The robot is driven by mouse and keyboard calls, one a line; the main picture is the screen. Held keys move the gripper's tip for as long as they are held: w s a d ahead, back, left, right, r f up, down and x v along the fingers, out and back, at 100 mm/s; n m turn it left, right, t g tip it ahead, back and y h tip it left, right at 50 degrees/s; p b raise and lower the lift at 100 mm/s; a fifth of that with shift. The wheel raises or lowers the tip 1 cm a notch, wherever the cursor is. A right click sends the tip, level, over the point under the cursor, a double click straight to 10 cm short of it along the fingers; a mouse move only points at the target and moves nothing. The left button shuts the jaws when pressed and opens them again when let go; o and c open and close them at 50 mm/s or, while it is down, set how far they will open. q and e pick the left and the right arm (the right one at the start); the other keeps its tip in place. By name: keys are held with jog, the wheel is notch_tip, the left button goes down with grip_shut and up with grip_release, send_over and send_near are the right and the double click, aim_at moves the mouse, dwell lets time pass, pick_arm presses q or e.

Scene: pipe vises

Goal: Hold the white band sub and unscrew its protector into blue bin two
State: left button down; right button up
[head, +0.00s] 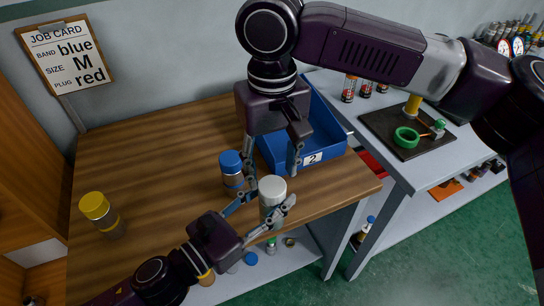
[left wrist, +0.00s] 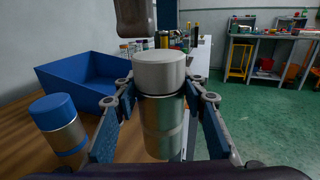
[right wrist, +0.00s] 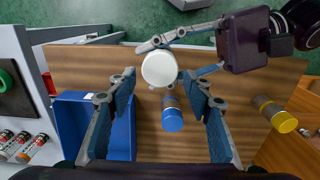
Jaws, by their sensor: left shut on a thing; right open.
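The sub with the white protector (left wrist: 160,72) has a metal body (left wrist: 163,140); its band is hard to make out. It stands upright at the table's front edge, and its white top also shows in the head view (head: 272,187). My left gripper (head: 268,208) is shut around its body below the protector. My right gripper (head: 272,164) is open, pointing down above the sub, and empty. In the right wrist view the protector (right wrist: 159,69) lies between the open fingertips. Blue bin two (head: 318,140), labelled 2, is behind on the table and looks empty where visible.
A blue-capped sub (head: 232,168) stands close to the left of the held one. A yellow-capped sub (head: 100,214) stands at the table's left. A job card (head: 65,50) hangs on the wall. A side bench (head: 440,170) carries a green ring (head: 406,137) on a dark plate.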

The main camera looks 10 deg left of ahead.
aim_at(272, 185)
jog(key=shift+f, duration=2.6)
jog(key=c, duration=1)
jog(key=n, duration=0.2)
jog(key=shift+n, duration=0.4)
jog(key=n, duration=0.4)
jog(key=o, duration=1.3)
jog(key=shift+r, duration=0.1)
